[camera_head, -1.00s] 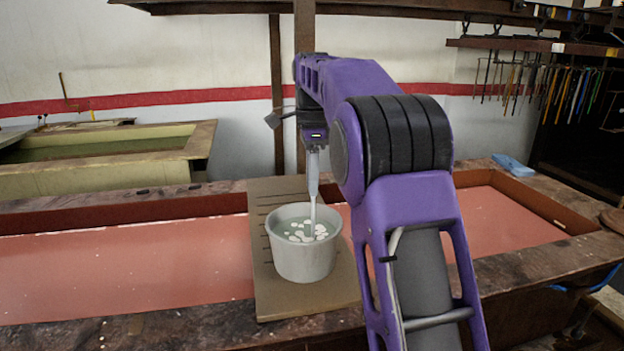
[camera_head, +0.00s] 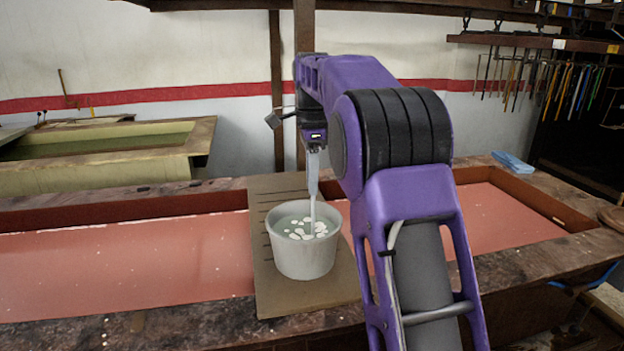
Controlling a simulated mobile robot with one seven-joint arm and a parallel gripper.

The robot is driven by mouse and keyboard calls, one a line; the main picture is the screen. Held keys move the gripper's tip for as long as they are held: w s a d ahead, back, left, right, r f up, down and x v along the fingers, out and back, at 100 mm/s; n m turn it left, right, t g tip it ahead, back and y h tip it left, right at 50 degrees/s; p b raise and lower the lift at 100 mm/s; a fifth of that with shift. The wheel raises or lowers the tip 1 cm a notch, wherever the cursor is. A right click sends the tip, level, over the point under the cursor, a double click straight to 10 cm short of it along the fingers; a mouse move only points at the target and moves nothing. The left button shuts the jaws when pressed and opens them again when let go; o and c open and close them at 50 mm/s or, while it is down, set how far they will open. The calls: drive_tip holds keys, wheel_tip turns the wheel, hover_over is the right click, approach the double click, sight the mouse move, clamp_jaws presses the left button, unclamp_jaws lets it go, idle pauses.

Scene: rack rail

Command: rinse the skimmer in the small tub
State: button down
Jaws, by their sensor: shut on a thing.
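The small tub (camera_head: 303,262) is a light grey round bucket standing on a brown slatted board (camera_head: 275,300). It holds greenish water with white foam patches on top. My gripper (camera_head: 313,152) hangs above the tub, its fingers pointing down, shut on the skimmer (camera_head: 313,200). The skimmer's pale handle runs down into the tub, and its lower end is hidden in the water and foam.
The board lies across a long trough of pinkish liquid (camera_head: 130,255) with dark rims. Another vat (camera_head: 100,165) stands at the back left. A blue cloth (camera_head: 512,162) lies on the right rim. Several tools hang from a rail (camera_head: 530,42) at the upper right.

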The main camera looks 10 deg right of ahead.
drive_tip(key=shift+r, duration=0.15)
drive_tip(key=shift+r+p, duration=1.05)
drive_tip(key=shift+r, duration=3.05)
